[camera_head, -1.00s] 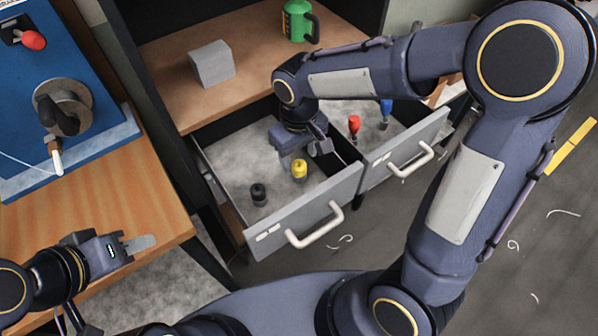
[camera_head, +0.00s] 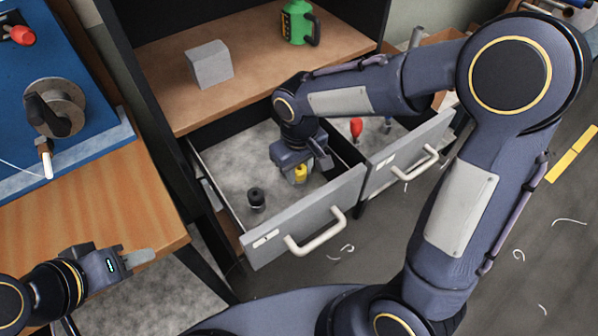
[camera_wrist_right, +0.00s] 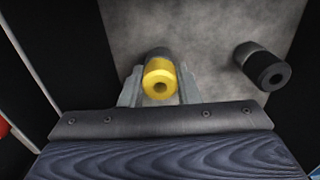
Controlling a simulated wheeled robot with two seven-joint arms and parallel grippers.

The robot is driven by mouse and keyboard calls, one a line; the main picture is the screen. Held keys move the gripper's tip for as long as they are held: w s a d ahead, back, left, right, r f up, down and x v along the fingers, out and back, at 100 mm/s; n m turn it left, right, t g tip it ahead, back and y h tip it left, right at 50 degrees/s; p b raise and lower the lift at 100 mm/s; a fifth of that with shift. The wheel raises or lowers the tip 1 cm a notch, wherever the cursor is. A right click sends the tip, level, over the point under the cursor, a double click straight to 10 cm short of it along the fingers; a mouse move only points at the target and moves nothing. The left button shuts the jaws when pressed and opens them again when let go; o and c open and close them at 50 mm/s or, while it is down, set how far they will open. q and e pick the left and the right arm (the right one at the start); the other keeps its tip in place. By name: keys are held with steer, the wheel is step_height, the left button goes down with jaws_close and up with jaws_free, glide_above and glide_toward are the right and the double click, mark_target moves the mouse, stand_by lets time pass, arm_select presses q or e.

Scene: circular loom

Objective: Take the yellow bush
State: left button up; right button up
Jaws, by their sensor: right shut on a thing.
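The yellow bush (camera_head: 301,173) stands in the open left drawer (camera_head: 225,165), and my right gripper (camera_head: 303,170) is down over it. In the right wrist view the yellow bush (camera_wrist_right: 160,80) sits between the two fingers of my right gripper (camera_wrist_right: 160,88), which are shut on it.
The right drawer (camera_head: 410,146) is open too and holds a red-handled tool (camera_head: 356,128). A grey block (camera_head: 209,64) and a green can (camera_head: 298,22) stand on the shelf above. The drawer fronts and handles (camera_head: 316,236) stick out into the room.

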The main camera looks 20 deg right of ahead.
mark_target(299, 168)
steer(key=shift+c, duration=0.9)
steer(key=shift+r, duration=0.1)
steer(key=shift+r, duration=0.1)
steer(key=shift+r+p, duration=0.45)
steer(key=shift+p, duration=0.1)
step_height(299, 168, up, 4)
steer(key=p, duration=0.2)
steer(key=shift+f+p, duration=0.25)
steer(key=shift+p, duration=0.15)
